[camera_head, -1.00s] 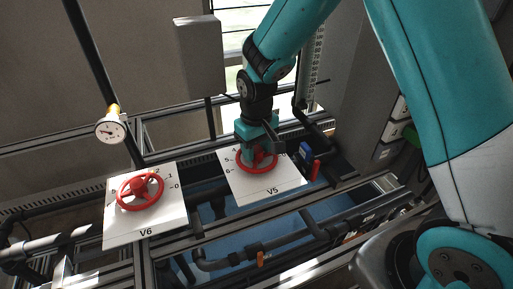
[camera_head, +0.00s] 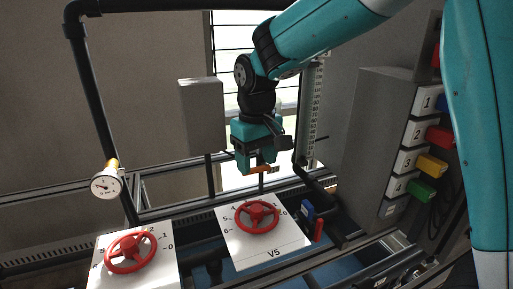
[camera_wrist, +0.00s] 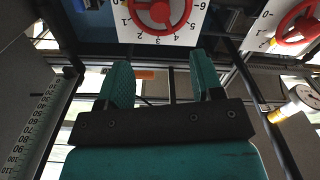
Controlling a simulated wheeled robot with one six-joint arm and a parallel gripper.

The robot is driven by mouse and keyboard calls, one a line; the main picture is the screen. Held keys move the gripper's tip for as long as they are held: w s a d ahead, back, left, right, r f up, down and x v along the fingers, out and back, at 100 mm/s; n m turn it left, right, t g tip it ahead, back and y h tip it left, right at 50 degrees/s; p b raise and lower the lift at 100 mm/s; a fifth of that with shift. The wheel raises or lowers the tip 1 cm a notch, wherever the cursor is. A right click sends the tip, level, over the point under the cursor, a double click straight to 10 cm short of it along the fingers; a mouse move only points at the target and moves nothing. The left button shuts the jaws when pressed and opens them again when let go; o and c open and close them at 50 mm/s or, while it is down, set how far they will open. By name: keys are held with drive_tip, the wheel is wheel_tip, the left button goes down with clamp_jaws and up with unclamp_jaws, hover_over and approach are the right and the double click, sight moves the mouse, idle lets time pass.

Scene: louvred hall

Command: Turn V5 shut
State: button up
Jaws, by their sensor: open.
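The V5 valve is a red handwheel (camera_head: 257,217) on a white numbered plate (camera_head: 280,244) marked V5. Its wheel also shows at the top edge of the wrist view (camera_wrist: 158,12), partly cut off. My gripper (camera_head: 260,172) is open and empty, above and behind the wheel and apart from it. In the wrist view its two teal fingers (camera_wrist: 163,82) stand apart with no wheel between them. I cannot tell which number V5 points to.
The V6 red handwheel (camera_head: 130,252) sits to the left on its own plate. A pressure gauge (camera_head: 106,184) stands at upper left. A grey box (camera_head: 202,116) and dark pipes are behind. A cabinet with coloured numbered handles (camera_head: 432,165) is on the right.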

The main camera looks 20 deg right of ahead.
drive_tip(key=shift+r, duration=2.1)
